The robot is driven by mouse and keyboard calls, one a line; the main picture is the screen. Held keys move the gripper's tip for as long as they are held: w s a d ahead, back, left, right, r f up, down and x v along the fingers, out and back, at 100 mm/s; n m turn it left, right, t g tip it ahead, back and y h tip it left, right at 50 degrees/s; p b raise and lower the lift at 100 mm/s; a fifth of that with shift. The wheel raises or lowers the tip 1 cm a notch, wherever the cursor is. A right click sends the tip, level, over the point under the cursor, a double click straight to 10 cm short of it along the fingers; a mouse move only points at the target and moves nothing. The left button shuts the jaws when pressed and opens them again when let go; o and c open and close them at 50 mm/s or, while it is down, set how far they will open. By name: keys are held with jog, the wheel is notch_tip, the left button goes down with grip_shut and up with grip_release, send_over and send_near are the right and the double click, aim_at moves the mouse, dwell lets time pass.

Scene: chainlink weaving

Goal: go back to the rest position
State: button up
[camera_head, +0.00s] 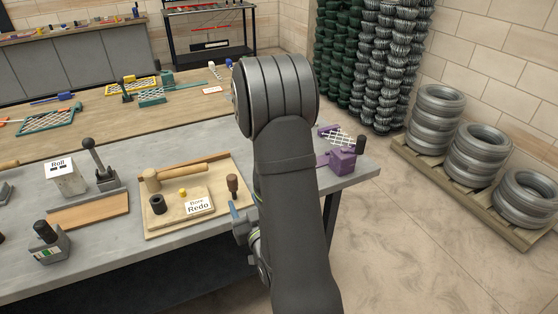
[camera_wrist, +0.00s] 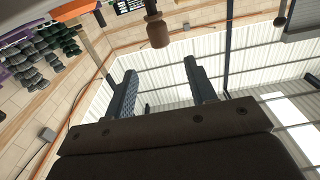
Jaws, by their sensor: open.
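My gripper (camera_wrist: 162,92) shows in the wrist view with its two dark fingers standing well apart. It is open, and nothing is between the fingers. The wrist view looks out at walls and a bright roof, not at the bench top. In the head view my large dark arm fills the middle and hides part of the grey bench (camera_head: 100,256).
A "Roll" block (camera_head: 62,178) and lever stand left. A purple tool (camera_head: 341,160) sits right of my arm. Wire coils (camera_head: 476,150) lie on a pallet; floor before them is clear.

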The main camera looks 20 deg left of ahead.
aim_at(232, 177)
jog(key=x, duration=1.2)
jog(key=shift+f, duration=0.15)
jog(key=shift+s+d+r, duration=0.15)
jog(key=shift+r, duration=0.9)
